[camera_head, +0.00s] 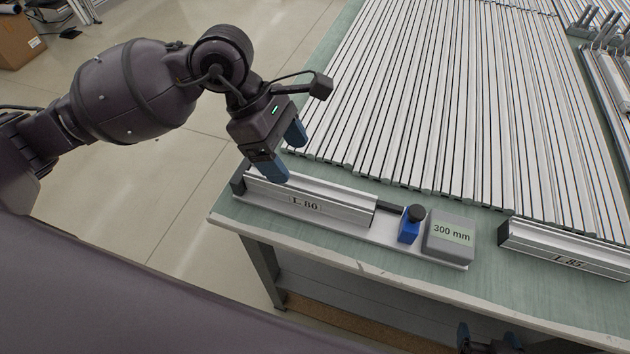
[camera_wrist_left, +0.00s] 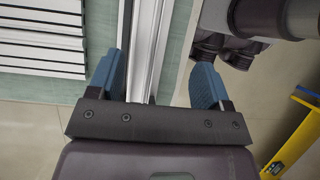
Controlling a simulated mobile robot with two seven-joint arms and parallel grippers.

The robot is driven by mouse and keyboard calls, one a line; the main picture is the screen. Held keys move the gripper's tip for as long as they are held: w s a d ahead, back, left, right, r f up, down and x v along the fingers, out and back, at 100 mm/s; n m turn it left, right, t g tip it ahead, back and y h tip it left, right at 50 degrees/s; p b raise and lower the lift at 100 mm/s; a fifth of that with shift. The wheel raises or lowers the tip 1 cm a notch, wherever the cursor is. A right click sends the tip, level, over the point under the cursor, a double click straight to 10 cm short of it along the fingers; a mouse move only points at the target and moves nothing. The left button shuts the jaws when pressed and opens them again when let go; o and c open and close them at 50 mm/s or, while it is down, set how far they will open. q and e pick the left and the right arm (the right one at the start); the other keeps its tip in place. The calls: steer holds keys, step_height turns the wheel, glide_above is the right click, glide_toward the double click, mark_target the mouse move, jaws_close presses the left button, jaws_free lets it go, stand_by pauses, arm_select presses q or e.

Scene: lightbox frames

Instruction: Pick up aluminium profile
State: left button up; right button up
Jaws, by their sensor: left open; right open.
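A silver aluminium profile (camera_head: 335,208) marked "L 80" lies in a holder along the table's front edge. My left gripper (camera_head: 284,150) is open, pointing down at the profile's left end. In the left wrist view the profile (camera_wrist_left: 146,45) runs between the two blue fingers, nearer the left one, with clear space on both sides. Contact is not visible, and the gripper holds nothing. Many more long profiles (camera_head: 440,90) lie side by side on the table behind. My right gripper (camera_head: 486,338) shows only partly at the bottom edge, with two separated dark tips.
A blue block with a black knob (camera_head: 409,228) and a grey block labelled "300 mm" (camera_head: 449,238) stand at the holder's right end. An "L 85" profile (camera_head: 565,252) lies further right. The green table (camera_head: 490,287) ends at the front; floor lies left of it.

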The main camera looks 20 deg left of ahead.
mark_target(307, 185)
arm_select(q)
steer(key=shift+w+a+f+y, duration=0.1)
steer(key=shift+w+a+y, duration=0.2)
steer(key=shift+w+a, duration=0.15)
steer(key=shift+f, duration=0.2)
steer(key=x, duration=0.4)
steer(key=shift+w+d+f+b, duration=0.1)
steer(key=shift+f+b, duration=0.2)
steer(key=shift+f, duration=0.1)
steer(key=shift+w+x, duration=0.15)
steer(key=shift+x, duration=1.15)
steer(key=shift+w+x, duration=0.15)
steer(key=shift+x, duration=1.15)
steer(key=shift+d, duration=0.1)
steer(key=c, duration=1.1)
